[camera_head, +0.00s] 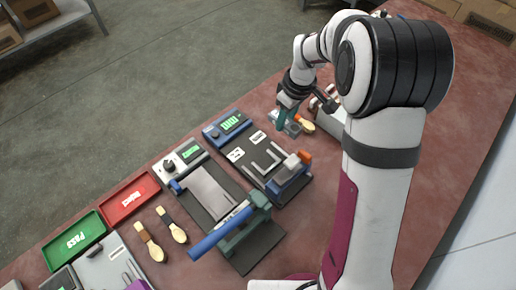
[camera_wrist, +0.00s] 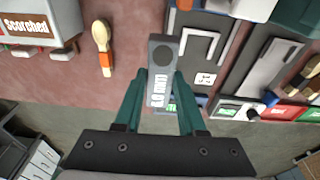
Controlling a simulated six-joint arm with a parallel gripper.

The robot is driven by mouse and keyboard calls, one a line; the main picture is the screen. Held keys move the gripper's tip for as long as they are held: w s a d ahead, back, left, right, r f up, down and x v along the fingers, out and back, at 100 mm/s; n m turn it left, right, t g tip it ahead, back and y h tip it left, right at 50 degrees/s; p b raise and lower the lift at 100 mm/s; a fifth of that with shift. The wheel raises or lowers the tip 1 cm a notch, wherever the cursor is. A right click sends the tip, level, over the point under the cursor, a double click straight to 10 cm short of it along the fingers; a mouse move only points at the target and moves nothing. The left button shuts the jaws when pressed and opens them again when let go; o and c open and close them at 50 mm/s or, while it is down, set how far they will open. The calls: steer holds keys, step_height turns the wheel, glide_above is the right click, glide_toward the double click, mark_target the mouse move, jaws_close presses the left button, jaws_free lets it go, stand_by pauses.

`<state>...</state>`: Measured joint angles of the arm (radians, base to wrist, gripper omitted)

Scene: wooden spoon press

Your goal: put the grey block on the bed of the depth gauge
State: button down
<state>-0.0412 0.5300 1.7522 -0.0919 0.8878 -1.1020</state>
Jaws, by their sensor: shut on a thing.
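The grey block (camera_wrist: 163,52) is a flat bar with a dark round spot at one end and a white printed label. My gripper (camera_wrist: 162,82) has its two teal fingers shut on the block's sides in the wrist view. In the head view my gripper (camera_head: 283,117) is behind and right of a blue unit with a green display (camera_head: 229,124), which looks like the depth gauge. Its black bed (camera_head: 248,163) carries a light U-shaped fence (camera_head: 264,161) and a blue and orange clamp part (camera_head: 291,175). The block is apart from this bed.
A spoon with an orange handle (camera_wrist: 103,48) lies near a bin labelled Scorched (camera_wrist: 28,25). A lever press with a blue handle (camera_head: 218,236) stands left of the gauge. Red (camera_head: 129,198) and green (camera_head: 73,240) trays and two spoons lie further left.

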glide_above(254, 152)
steer(key=f, duration=0.9)
steer(key=shift+s+d+f, duration=0.15)
steer(key=shift+s+f, duration=0.05)
steer(key=shift+f, duration=0.15)
steer(key=c, duration=0.5)
jaws_free()
steer(key=shift+f, duration=0.1)
step_height(254, 152, up, 12)
steer(key=s+d, duration=0.1)
steer(key=s+d+r+m, duration=0.2)
steer(key=s+m, duration=0.3)
steer(key=s, duration=0.4)
steer(key=s+d+r+m+g, duration=0.1)
steer(key=s+d+r+m, duration=0.2)
steer(key=s, duration=0.6)
steer(key=s+d+r+m, duration=0.2)
steer(key=s+m, duration=0.5)
steer(key=s, duration=0.2)
steer(key=shift+d+r+y, duration=0.25)
steer(key=shift+r+y, duration=0.05)
